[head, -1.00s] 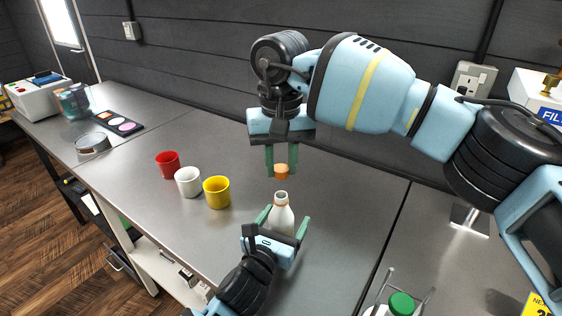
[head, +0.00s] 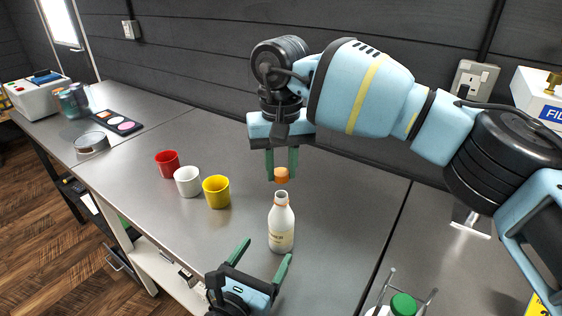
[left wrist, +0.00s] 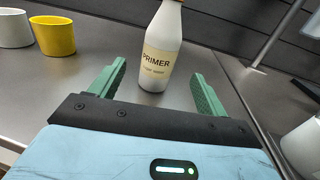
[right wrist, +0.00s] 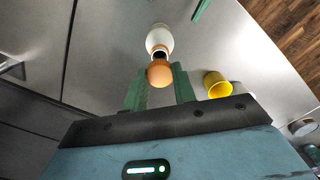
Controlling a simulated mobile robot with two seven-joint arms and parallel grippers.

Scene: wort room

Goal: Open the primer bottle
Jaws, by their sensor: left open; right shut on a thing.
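The primer bottle (head: 281,228) is white with a cream label and stands upright on the steel bench. Its label reads PRIMER in the left wrist view (left wrist: 160,50). Its mouth is uncovered, with an orange ring at the neck. The orange cap (head: 281,175) is held above the bottle, apart from it, by my right gripper (head: 282,165). The cap also shows in the right wrist view (right wrist: 159,73), with the bottle (right wrist: 159,40) beyond it. My left gripper (head: 263,256) is open and empty, in front of the bottle and clear of it.
A red cup (head: 168,164), a white cup (head: 188,181) and a yellow cup (head: 216,191) stand in a row left of the bottle. A green-capped container (head: 403,305) sits in a rack at lower right. The bench between cups and bottle is clear.

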